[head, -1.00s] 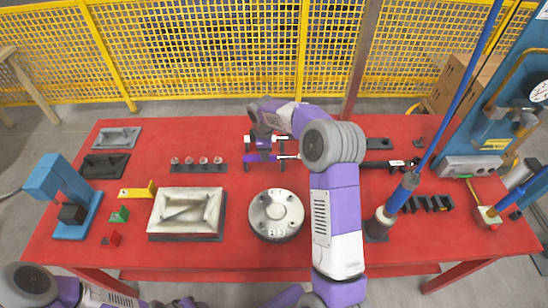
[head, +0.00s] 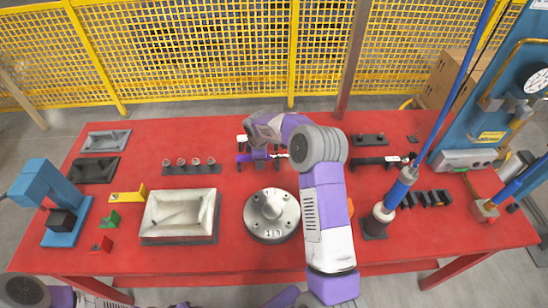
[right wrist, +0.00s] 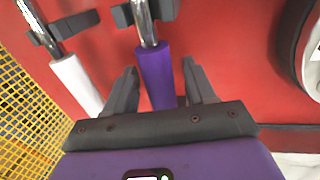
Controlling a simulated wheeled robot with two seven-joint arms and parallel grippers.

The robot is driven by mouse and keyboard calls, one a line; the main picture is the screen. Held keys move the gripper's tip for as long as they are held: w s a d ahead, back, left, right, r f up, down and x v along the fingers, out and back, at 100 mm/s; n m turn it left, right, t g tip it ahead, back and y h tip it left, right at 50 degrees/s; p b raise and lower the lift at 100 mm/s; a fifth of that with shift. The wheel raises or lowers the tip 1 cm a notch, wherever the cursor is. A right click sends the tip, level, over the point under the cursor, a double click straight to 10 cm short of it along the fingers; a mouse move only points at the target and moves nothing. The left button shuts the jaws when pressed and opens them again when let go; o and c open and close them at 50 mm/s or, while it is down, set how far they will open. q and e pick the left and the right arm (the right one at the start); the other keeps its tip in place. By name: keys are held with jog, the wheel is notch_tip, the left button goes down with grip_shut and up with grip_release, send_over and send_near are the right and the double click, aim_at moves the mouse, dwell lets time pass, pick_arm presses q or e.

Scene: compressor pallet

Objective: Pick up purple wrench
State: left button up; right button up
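The purple wrench (right wrist: 156,72) lies in a dark holder on the red table, its purple handle pointing toward my right gripper in the right wrist view. In the head view the purple wrench (head: 246,158) is partly hidden by my right gripper and arm. My right gripper (right wrist: 161,78) is open, with one finger on each side of the purple handle and visible gaps between. In the head view my right gripper (head: 262,136) is over the wrench holder. My left gripper is out of view; only part of my left arm shows at the bottom left.
A white-handled wrench (right wrist: 80,82) lies beside the purple one, left of the gripper in the right wrist view. A round metal part (head: 271,214) and a pale tray (head: 150,228) stand nearer on the table (head: 330,125). A blue post (head: 408,180) stands to the right.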

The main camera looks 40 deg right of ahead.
grip_shut()
jog(key=shift+r, duration=0.1)
